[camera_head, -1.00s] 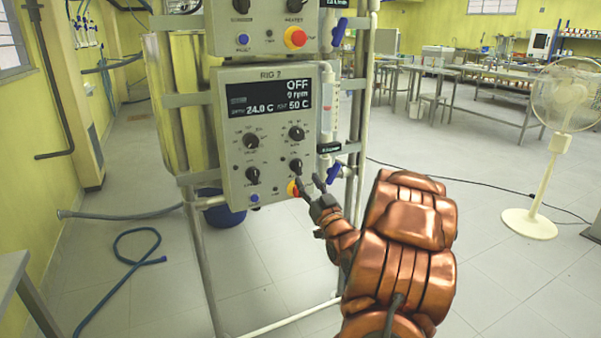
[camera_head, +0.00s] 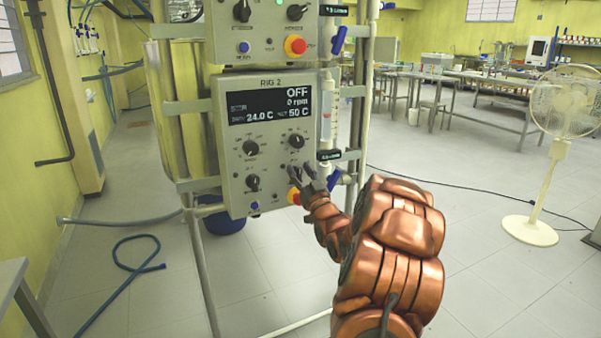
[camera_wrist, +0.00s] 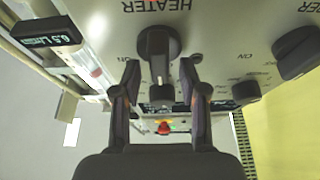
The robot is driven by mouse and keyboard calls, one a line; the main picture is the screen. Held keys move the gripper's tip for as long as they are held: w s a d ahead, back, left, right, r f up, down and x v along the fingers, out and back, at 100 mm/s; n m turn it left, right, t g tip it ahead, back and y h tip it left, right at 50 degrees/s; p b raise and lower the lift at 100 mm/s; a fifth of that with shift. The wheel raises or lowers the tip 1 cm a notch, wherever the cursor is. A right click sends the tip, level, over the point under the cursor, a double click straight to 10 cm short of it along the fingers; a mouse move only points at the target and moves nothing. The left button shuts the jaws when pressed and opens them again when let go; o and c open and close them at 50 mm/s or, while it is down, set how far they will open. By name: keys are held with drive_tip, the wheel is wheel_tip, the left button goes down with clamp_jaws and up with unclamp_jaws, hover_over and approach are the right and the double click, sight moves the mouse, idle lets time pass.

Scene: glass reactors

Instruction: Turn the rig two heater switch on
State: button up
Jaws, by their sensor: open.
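The rig two panel (camera_head: 235,165) is a grey box labelled RIG 2. Its display (camera_head: 270,106) reads OFF, 0 rpm, 24.0 C and 50 C. The heater switch (camera_wrist: 157,48) is a dark knob with a pale pointer line, under an upside-down HEATER label in the wrist view. In the head view my fingers largely hide it. My gripper (camera_head: 301,173) is at the panel's lower right. In the wrist view my gripper (camera_wrist: 160,82) is open, one finger on each side of the knob's near end. I cannot tell whether either finger touches it.
A red and yellow stop button (camera_head: 293,196) sits just below my gripper. Other knobs (camera_head: 252,183) are close by on the panel. A blue-handled valve (camera_head: 334,178) and a glass tube stand at the right. Another panel (camera_head: 262,25) is above.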

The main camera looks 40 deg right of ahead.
drive_tip(key=shift+f, duration=0.1)
clamp_jaws()
idle(0.3)
